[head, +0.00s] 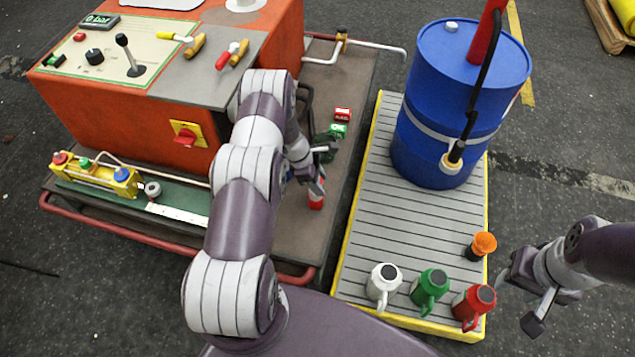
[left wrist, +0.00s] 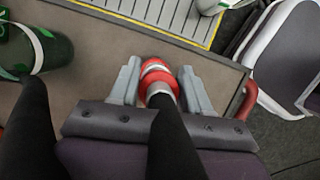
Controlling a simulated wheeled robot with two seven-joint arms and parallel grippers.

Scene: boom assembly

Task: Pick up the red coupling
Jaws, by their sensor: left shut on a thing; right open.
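The red coupling (left wrist: 157,78) has a pale band and sits between the two grey fingers of my left gripper (left wrist: 158,92) in the left wrist view. A black hose runs from it toward the camera. In the head view, the red coupling (head: 316,203) shows as a small red end under my left gripper (head: 314,187), near the right side of the brown cart deck. My left gripper is shut on it; the arm hides part of it in the head view. My right gripper (head: 520,302) is open and empty at the lower right.
The slatted pallet (head: 365,215) carries a blue drum (head: 440,120), white (head: 383,283), green (head: 430,287) and red (head: 472,303) jugs, and an orange-topped item (head: 483,244).

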